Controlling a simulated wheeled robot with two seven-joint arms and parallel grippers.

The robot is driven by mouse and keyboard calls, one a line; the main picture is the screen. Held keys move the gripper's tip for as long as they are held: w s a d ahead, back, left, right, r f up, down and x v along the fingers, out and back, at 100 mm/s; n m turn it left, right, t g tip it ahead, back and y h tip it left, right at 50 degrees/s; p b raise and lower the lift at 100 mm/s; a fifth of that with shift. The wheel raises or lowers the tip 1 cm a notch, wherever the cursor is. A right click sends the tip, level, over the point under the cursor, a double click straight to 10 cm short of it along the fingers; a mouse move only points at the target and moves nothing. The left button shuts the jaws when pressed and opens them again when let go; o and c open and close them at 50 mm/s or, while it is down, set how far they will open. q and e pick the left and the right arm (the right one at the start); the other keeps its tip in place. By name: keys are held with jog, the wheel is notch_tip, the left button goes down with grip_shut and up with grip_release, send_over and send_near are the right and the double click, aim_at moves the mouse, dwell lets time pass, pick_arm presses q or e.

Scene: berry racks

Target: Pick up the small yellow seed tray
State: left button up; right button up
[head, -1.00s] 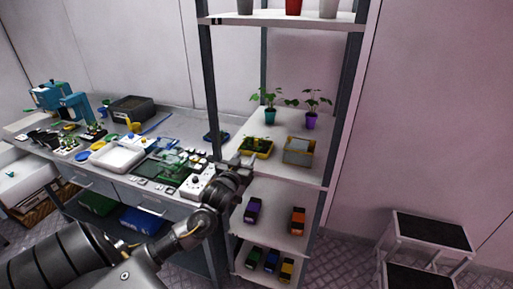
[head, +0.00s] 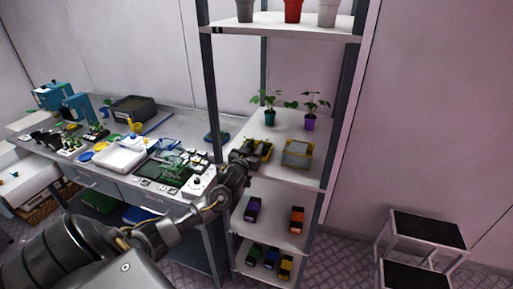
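The small yellow seed tray (head: 268,153) sits on the rack's middle shelf (head: 290,176), toward the shelf's left side. Only its yellow right part and a little of its rim show; my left gripper covers the rest, with the seedlings mostly hidden. My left gripper (head: 256,151) reaches in from the left and overlaps the tray in the head view. Its fingers are small and dark here, and I cannot tell whether they are apart or touching the tray. My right gripper is not in view.
A beige tray (head: 297,154) stands just right of the yellow one. Two potted seedlings, one in a teal pot (head: 270,117) and one in a purple pot (head: 309,123), stand behind. Rack posts flank the shelf. A cluttered workbench (head: 190,125) lies left, a step stool (head: 428,229) right.

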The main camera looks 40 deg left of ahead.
pick_arm(q)
jog(key=shift+x, duration=0.95)
jog(key=shift+s, duration=0.1)
grip_shut()
jog(key=shift+r, duration=0.1)
